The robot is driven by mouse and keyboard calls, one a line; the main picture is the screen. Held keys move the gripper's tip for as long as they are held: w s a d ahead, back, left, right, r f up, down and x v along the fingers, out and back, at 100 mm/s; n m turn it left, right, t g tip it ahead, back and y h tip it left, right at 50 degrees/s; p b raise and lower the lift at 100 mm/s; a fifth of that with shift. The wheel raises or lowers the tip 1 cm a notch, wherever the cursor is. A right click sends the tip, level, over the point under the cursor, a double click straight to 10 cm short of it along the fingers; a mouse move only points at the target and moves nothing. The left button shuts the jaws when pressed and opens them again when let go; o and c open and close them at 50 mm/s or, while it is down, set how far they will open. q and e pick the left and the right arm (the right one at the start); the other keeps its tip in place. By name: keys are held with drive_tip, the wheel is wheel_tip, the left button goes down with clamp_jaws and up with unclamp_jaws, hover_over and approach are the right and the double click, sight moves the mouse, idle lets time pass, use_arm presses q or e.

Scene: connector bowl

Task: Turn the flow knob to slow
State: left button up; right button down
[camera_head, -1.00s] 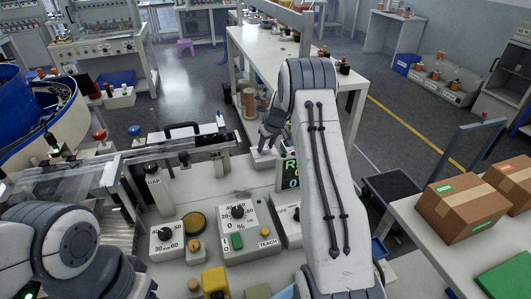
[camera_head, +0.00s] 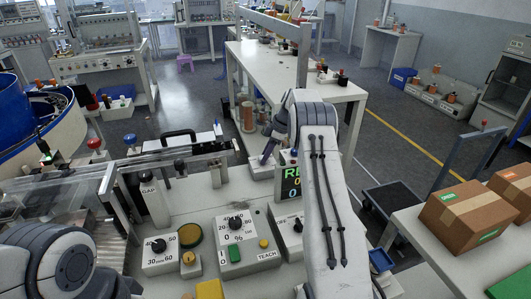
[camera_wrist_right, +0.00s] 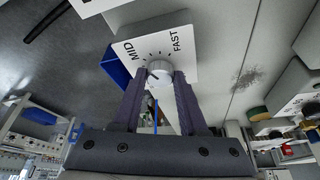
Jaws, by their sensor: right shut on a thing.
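The flow knob (camera_wrist_right: 159,71) is a small pale round knob on a white panel (camera_wrist_right: 186,28) marked MID and FAST, in the right wrist view. A SLOW mark is not visible there, and I cannot tell where the knob points. My right gripper (camera_wrist_right: 159,78) is shut on the knob, one dark finger on each side. In the head view my right gripper (camera_head: 269,149) reaches the back of the machine top, beside the lit display (camera_head: 290,181); the knob is hidden there. My left arm shows at the lower left, but its gripper is out of view.
A control box with a dial (camera_head: 235,228), a green button and TEACH label stands in front. Cardboard boxes (camera_head: 462,213) sit on a table at right.

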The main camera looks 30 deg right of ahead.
use_arm(q)
drive_tip(key=shift+r+p, duration=1.45)
drive_tip(key=shift+r, duration=0.3)
use_arm(e)
drive_tip(key=shift+w+n+g, duration=0.1)
drive_tip(key=shift+n+g, duration=0.6)
drive_tip(key=shift+n, duration=1)
drive_tip(key=shift+c, duration=2.2)
unclamp_jaws()
wheel_tip(320, 180, up, 4)
drive_tip(key=s+b, duration=0.1)
drive_tip(key=s+d+r+b, duration=0.1)
drive_tip(key=b, duration=0.1)
drive_tip(key=shift+s+d+r+y, duration=0.1)
drive_tip(key=shift+d+y, duration=0.15)
drive_tip(key=shift+y, duration=0.05)
use_arm(q)
wheel_tip(320, 180, down, 4)
drive_tip(key=shift+f+b, duration=0.2)
drive_tip(key=shift+b, duration=0.5)
use_arm(e)
drive_tip(key=s+d+r, duration=0.5)
drive_tip(key=s, duration=0.2)
drive_tip(key=shift+s+r, duration=0.3)
drive_tip(key=shift+r, duration=0.1)
